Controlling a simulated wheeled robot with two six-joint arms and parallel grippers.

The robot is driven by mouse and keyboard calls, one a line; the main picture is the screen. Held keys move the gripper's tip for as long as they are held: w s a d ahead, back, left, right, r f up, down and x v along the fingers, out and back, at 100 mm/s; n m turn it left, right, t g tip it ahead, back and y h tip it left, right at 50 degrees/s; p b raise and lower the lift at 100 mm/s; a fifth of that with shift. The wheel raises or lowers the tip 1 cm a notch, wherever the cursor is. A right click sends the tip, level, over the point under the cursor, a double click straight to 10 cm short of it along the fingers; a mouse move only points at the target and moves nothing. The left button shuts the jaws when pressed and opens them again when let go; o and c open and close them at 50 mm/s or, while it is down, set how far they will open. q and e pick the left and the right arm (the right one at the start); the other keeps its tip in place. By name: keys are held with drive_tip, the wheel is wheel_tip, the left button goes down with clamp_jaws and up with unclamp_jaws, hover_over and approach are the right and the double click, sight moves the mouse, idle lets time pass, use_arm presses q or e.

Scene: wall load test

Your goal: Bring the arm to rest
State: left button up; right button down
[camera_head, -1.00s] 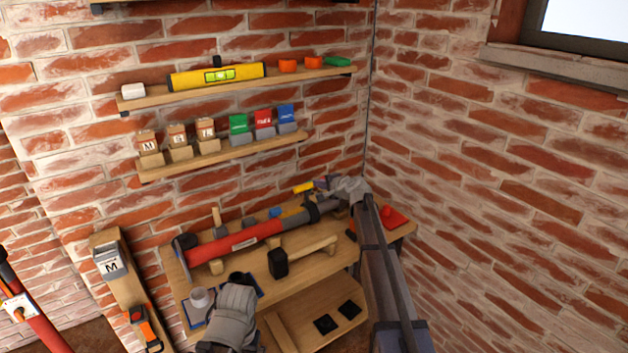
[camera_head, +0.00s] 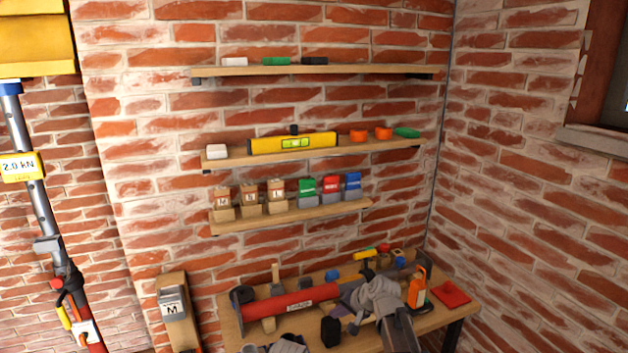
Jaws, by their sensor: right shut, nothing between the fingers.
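My right arm comes up from the bottom edge, right of the middle. Its right gripper (camera_head: 346,303) is over the workbench (camera_head: 262,335), close to the right part of a long red tube (camera_head: 290,303). The right gripper is shut with nothing held. The fingertips are small and partly lost against the things behind them. A grey part of my left arm (camera_head: 288,344) shows at the bottom edge, left of the right arm. Its gripper is cut off or too small to make out.
A black block (camera_head: 330,331), an orange tool (camera_head: 418,290) and a red piece (camera_head: 451,293) are on the bench near the right arm. Shelves above carry a yellow level (camera_head: 293,143) and several small boxes. A tall prop (camera_head: 38,205) stands left.

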drive_tip(key=s+f+n+g+h, duration=0.1)
drive_tip(key=s+n+g+h, duration=0.1)
drive_tip(key=s, duration=0.7)
drive_tip(key=s+a+f+n+g+h, duration=0.1)
drive_tip(key=s+n, duration=0.3)
drive_tip(key=s, duration=0.6)
drive_tip(key=s+a+f+n+g+h, duration=0.1)
drive_tip(key=s+f+n+g+h, duration=0.2)
drive_tip(key=s, duration=0.6)
drive_tip(key=shift+s+h, duration=0.3)
drive_tip(key=shift+h, duration=0.1)
